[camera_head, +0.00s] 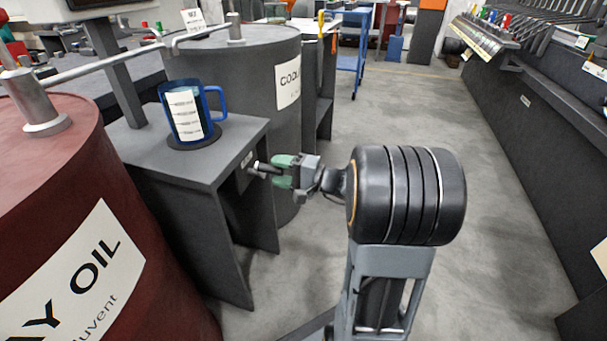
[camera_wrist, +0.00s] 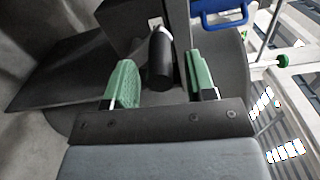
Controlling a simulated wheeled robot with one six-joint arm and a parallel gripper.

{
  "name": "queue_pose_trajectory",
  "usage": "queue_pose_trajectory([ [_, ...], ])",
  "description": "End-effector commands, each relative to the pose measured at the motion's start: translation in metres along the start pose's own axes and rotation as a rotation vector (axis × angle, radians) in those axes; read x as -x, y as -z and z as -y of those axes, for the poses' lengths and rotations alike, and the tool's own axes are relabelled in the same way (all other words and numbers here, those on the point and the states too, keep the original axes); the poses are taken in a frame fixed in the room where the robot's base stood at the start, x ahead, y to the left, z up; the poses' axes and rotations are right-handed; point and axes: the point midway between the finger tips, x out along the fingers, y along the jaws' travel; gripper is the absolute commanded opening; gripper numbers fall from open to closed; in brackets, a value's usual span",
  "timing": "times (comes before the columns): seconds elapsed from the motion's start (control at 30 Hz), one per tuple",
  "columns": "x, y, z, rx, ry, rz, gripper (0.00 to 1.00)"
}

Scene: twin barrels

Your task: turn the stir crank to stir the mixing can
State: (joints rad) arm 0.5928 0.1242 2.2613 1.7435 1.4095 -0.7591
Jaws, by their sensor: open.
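The mixing can is a blue jug (camera_head: 185,112) with a white marked label. It stands upright on a dark round pad on the grey stand, between the two barrels. The stir crank's black handle (camera_head: 262,167) sticks out from a small box on the stand's right side. In the wrist view the crank handle (camera_wrist: 160,62) points toward me, between the green fingers. My gripper (camera_head: 275,171) is open with one finger on each side of the handle. In the wrist view my gripper (camera_wrist: 159,75) shows gaps on both sides of the handle. The can's blue handle (camera_wrist: 222,12) shows at the top.
A red barrel (camera_head: 75,180) marked "AY OIL" stands close at the left. A grey barrel (camera_head: 250,60) stands behind the grey stand (camera_head: 165,160). A dark workbench (camera_head: 520,120) runs along the right. The concrete floor between is clear. A blue cart (camera_head: 352,45) stands farther back.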

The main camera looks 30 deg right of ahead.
Motion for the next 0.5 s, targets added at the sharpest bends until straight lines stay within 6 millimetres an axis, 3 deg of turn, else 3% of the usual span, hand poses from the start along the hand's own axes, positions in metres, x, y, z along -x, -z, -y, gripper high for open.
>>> queue_pose_trajectory([
  [0.5, 0.100, 0.000, 0.002, -0.004, 0.001, -0.005, 0.51],
])
